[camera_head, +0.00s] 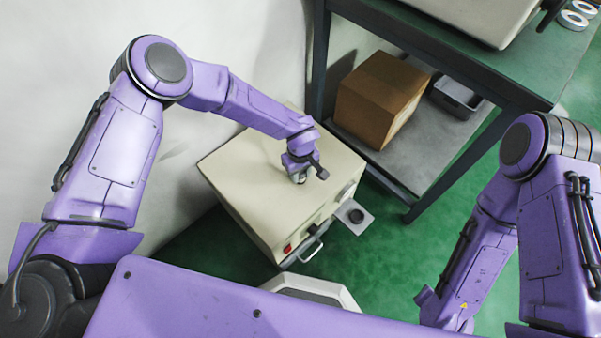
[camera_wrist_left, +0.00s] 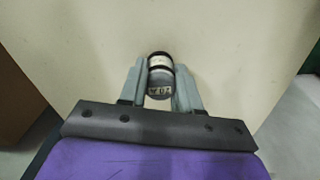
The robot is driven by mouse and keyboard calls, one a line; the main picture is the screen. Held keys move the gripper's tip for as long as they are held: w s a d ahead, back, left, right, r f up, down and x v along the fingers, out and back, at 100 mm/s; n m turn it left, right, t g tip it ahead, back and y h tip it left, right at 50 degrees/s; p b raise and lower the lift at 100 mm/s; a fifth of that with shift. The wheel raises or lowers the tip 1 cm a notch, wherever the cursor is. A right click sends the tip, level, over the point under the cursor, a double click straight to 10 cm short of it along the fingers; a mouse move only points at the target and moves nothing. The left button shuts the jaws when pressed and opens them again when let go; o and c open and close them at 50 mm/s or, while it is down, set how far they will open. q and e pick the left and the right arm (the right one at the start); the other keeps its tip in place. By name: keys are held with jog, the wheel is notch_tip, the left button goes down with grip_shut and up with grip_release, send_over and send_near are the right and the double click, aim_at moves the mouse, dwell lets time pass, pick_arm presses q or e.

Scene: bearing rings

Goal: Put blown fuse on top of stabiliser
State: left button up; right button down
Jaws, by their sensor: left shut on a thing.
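The stabiliser (camera_head: 240,175) is a cream box on the floor with a red switch and a handle on its front. My left gripper (camera_head: 299,175) is over its top face, near the right side. In the left wrist view, the left gripper (camera_wrist_left: 161,70) is shut on the blown fuse (camera_wrist_left: 160,88), a small grey cylinder with a white band and a dark end. The fuse is between the two fingers, against the cream surface of the stabiliser; whether it touches that surface I cannot tell. My right arm shows at the right, but its gripper is not visible.
A green-topped bench (camera_head: 530,60) with a lower shelf stands at the right. A cardboard box (camera_head: 380,97) and a grey bin (camera_head: 457,97) are on the shelf. A small plate with a dark round piece (camera_head: 354,215) is beside the stabiliser. The rest of the stabiliser's top is clear.

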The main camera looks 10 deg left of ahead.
pick_arm(q)
jog(key=o, duration=0.6)
jog(key=shift+f, duration=0.1)
jog(key=o, duration=0.5)
jog(key=shift+c, duration=0.2)
jog(key=shift+r, duration=0.35)
notch_tip(320, 180, up, 12)
jog(key=p, duration=0.2)
jog(key=shift+f, duration=0.1)
